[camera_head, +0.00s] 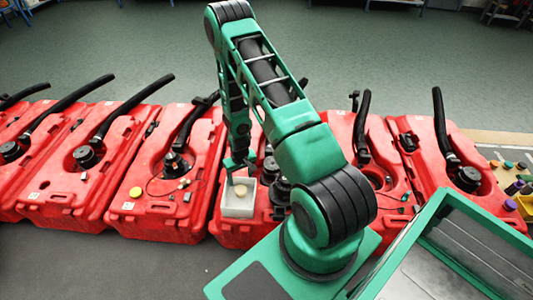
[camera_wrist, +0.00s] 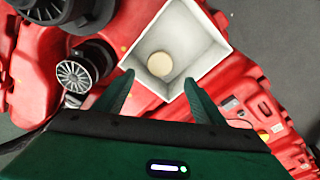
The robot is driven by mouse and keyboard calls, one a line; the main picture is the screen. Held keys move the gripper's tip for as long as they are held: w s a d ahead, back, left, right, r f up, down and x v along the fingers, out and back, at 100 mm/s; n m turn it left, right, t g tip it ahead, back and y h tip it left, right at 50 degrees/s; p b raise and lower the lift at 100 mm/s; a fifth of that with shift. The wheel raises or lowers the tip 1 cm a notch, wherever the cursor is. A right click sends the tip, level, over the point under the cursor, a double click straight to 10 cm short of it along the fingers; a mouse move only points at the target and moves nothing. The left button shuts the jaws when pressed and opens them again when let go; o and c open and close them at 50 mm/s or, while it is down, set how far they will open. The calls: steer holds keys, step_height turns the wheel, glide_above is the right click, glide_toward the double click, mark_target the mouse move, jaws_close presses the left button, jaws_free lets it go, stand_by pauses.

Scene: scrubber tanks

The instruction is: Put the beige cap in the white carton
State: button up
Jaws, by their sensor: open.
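The white carton (camera_head: 229,208) is an open box standing on a red tank in the middle of the row. The beige cap (camera_head: 240,191) is a small round disc inside the carton. In the wrist view the cap (camera_wrist: 160,64) lies on the carton's floor, near its left wall, and the open carton (camera_wrist: 202,30) is just beyond my fingers. My gripper (camera_wrist: 158,92) is open, with nothing between its two green fingers. In the head view my gripper (camera_head: 238,163) is above the carton, apart from the cap.
Red tanks (camera_head: 150,205) with black hoses and caps stand in a row. A yellow cap (camera_head: 136,192) lies on the tank to the left.

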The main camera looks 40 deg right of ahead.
steer(key=s+d+r+m, duration=0.1)
steer(key=s+d+r, duration=0.1)
steer(key=r, duration=0.8)
steer(key=s+d+r+g+h, duration=0.1)
steer(key=s+d+r, duration=0.1)
steer(key=r, duration=0.9)
steer(key=s+d+r+m, duration=0.1)
steer(key=s+d+r, duration=0.1)
steer(key=r, duration=0.8)
steer(key=s+a+r+m, duration=0.1)
steer(key=s+a+r, duration=0.1)
steer(key=s+r, duration=0.7)
steer(key=s+a+r+m+y, duration=0.1)
steer(key=s+a+r, duration=0.2)
steer(key=s+r, duration=0.5)
steer(key=s, duration=0.7)
steer(key=shift+s+a+r, duration=0.3)
steer(key=shift+s+r, duration=0.05)
steer(key=shift+s, duration=0.05)
